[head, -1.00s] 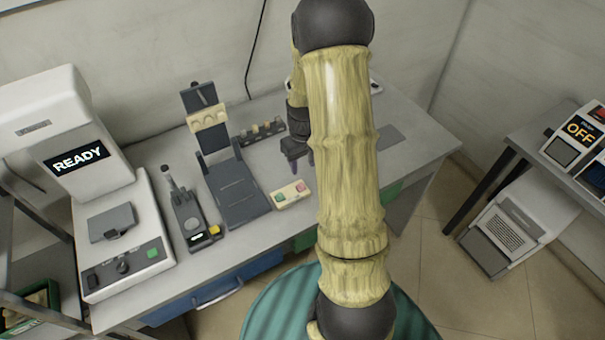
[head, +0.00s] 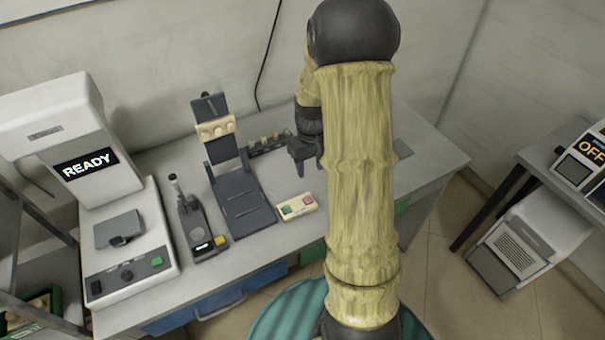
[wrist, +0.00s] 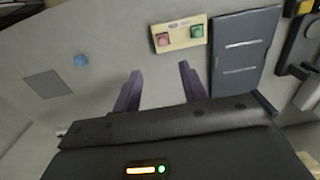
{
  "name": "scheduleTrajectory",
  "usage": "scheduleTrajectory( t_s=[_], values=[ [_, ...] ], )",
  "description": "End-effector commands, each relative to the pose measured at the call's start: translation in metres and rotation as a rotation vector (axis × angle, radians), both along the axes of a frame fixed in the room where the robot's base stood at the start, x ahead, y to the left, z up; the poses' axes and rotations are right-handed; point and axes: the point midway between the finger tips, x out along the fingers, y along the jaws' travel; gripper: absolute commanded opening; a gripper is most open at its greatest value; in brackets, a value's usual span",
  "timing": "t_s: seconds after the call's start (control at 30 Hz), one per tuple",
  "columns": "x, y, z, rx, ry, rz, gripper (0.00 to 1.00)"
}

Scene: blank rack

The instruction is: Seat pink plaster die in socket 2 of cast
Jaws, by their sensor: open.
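A small cream block (head: 297,206) lies on the bench, carrying a pink piece (head: 307,201) and a green piece (head: 286,211). The pink piece, which looks like the plaster die, also shows in the wrist view (wrist: 162,39). A cream cast-like piece (head: 215,128) sits on the upright part of a dark hinged stand (head: 241,200). Its sockets are too small to make out. My gripper (head: 308,164) is open and empty above the bench, behind the block in the head view. In the wrist view its fingers (wrist: 160,70) point toward the block, apart from it.
A dark rack (head: 270,143) with several small pieces stands at the back. A dark tool with a yellow part (head: 198,230) and a READY machine (head: 120,265) stand left. A blue piece (wrist: 81,60) and a grey mat (wrist: 47,84) lie on clear bench.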

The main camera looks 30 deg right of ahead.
Motion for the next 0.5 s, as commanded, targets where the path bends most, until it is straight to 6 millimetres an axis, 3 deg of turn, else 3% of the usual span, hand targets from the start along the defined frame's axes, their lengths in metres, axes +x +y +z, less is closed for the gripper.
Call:
scheduleTrajectory(
  t_s=[0.17, 0.3, 0.5],
  values=[
    [-0.019, 0.038, 0.025, -0.012, -0.049, 0.004, 0.42],
    [-0.051, 0.077, 0.049, -0.017, -0.113, -0.003, 0.42],
    [-0.103, 0.119, 0.069, -0.005, -0.196, -0.019, 0.42]
  ],
)
